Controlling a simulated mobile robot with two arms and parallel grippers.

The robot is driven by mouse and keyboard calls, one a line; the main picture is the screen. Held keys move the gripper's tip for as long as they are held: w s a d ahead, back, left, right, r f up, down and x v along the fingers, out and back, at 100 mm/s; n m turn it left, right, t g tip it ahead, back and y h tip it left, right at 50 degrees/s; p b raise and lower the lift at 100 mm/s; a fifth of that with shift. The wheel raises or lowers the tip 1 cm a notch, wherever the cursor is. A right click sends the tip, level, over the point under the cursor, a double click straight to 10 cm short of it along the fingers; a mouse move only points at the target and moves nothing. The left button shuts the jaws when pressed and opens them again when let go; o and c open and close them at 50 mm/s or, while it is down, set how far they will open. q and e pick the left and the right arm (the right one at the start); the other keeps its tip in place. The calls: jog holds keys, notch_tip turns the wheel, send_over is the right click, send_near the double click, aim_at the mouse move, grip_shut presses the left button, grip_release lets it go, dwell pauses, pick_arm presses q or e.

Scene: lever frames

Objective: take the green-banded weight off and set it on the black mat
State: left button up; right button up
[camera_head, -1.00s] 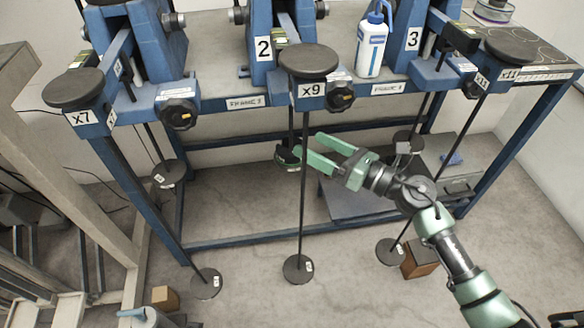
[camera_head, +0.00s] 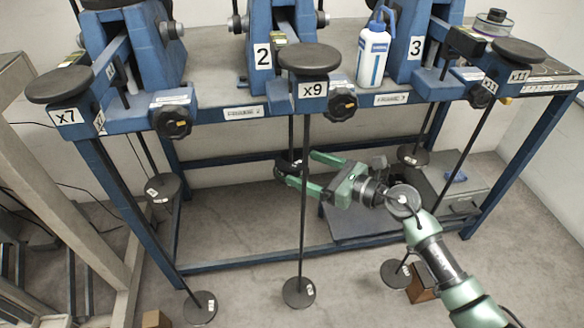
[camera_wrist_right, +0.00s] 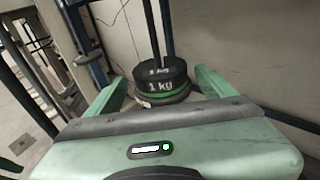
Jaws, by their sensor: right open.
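The green-banded weight (camera_wrist_right: 163,80) is a dark disc marked "1 kg" with a green stripe low on its side. It sits around a thin hanging rod, above a wider base plate, in the right wrist view. In the head view the weight (camera_head: 286,168) is small and partly hidden by my fingers and the x9 rod. My right gripper (camera_head: 298,167) is open, with its fingers on the left and right of the weight. In the wrist view, gaps show between weight and fingers. My left gripper is out of view.
A long rod with a foot disc (camera_head: 299,292) hangs from the x9 plate (camera_head: 310,60), close in front of my fingers. Other rods hang at x7 and x11. A white bottle (camera_head: 373,53) stands on the blue bench. A grey platform (camera_head: 350,223) is below.

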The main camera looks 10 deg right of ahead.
aim_at(294, 163)
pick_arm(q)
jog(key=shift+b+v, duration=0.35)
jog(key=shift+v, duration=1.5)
pick_arm(e)
jog(key=shift+f+x, duration=0.15)
jog(key=shift+x, duration=1.15)
jog(key=shift+f+x, duration=0.15)
jog(key=shift+x, duration=1.15)
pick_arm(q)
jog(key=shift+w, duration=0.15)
pick_arm(e)
jog(key=shift+d, duration=0.1)
jog(key=shift+c, duration=0.3)
jog(key=c, duration=1.5)
jog(key=shift+r, duration=0.2)
grip_shut()
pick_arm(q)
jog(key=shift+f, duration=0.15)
pick_arm(e)
jog(key=shift+r, duration=0.1)
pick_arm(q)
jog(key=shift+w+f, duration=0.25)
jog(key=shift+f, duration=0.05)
pick_arm(e)
jog(key=shift+r, duration=0.1)
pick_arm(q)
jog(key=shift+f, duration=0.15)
